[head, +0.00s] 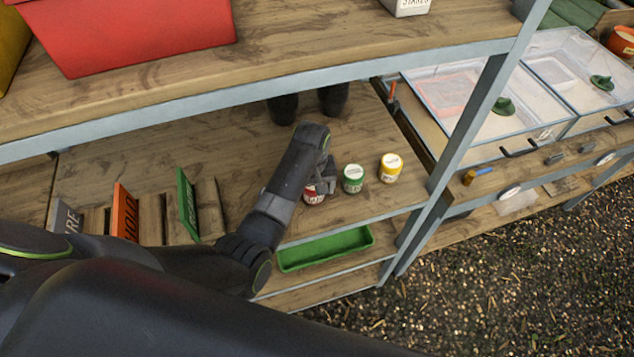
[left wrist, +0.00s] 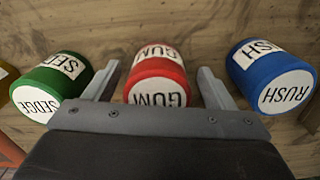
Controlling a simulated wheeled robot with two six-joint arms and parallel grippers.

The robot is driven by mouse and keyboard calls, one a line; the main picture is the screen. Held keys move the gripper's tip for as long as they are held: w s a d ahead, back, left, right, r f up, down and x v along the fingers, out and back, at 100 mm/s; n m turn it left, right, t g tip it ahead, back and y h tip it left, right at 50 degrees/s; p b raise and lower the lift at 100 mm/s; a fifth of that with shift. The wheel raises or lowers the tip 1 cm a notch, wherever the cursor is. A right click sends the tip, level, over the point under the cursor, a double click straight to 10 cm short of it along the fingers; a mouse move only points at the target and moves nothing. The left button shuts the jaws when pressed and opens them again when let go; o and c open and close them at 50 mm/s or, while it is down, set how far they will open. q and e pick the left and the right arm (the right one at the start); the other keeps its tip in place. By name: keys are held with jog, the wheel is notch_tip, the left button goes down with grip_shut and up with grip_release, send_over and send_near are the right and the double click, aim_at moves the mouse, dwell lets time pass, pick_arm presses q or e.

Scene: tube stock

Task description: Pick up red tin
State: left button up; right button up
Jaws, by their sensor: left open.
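The red tin (head: 313,197) stands on the middle shelf, partly covered by my left gripper (head: 324,187) in the head view. In the left wrist view the red tin (left wrist: 157,78), labelled GUM, lies between the two fingers of my left gripper (left wrist: 157,73). The fingers are open, one on each side of the tin, with a visible gap at each side. My right gripper is not in view.
A green tin (head: 353,179), labelled SEDGE, and a yellow tin (head: 390,168) stand to the right. A blue tin (left wrist: 272,75), labelled RUSH, stands on the other side, hidden in the head view. A green tray (head: 325,249) is below; the upper shelf (head: 330,45) overhangs behind.

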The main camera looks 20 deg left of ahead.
pick_arm(q)
jog(key=shift+w+f, duration=0.4)
jog(key=shift+f, duration=0.15)
jog(key=shift+d, duration=0.1)
jog(key=shift+s+r, duration=0.2)
jog(key=shift+s, duration=0.15)
jog(key=c, duration=1.1)
jog(key=shift+c, duration=0.2)
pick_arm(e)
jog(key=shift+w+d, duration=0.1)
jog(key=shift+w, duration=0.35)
